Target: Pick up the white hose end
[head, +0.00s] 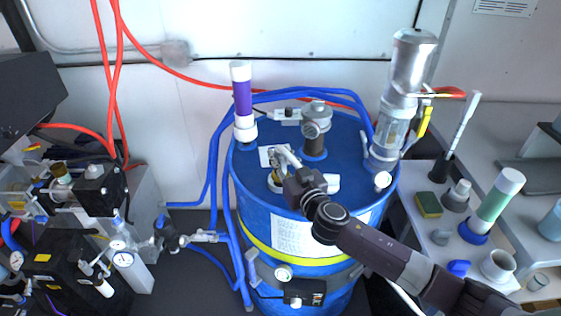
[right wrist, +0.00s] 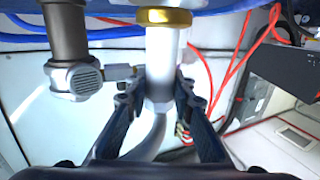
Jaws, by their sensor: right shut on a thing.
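My right gripper (head: 284,160) reaches in from the lower right over the top of the blue drum (head: 345,140). In the right wrist view its two fingers (right wrist: 160,98) are shut on the white hose end (right wrist: 162,60), one on each side of it near its hex nut. The pale hose (right wrist: 150,138) curves away from the nut between the fingers. The other end of the white piece meets a brass ring (right wrist: 164,17); whether it is seated there or just apart, I cannot tell. In the head view the gripper mostly hides the hose end. My left gripper is not in view.
A grey pump fitting (head: 316,130), a purple-and-white tube (head: 242,100) and a metal cylinder with a clear section (head: 392,125) stand around the drum top. Blue hoses (head: 215,160) run down its left side. Bottles and a sponge (head: 428,205) sit on the right bench.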

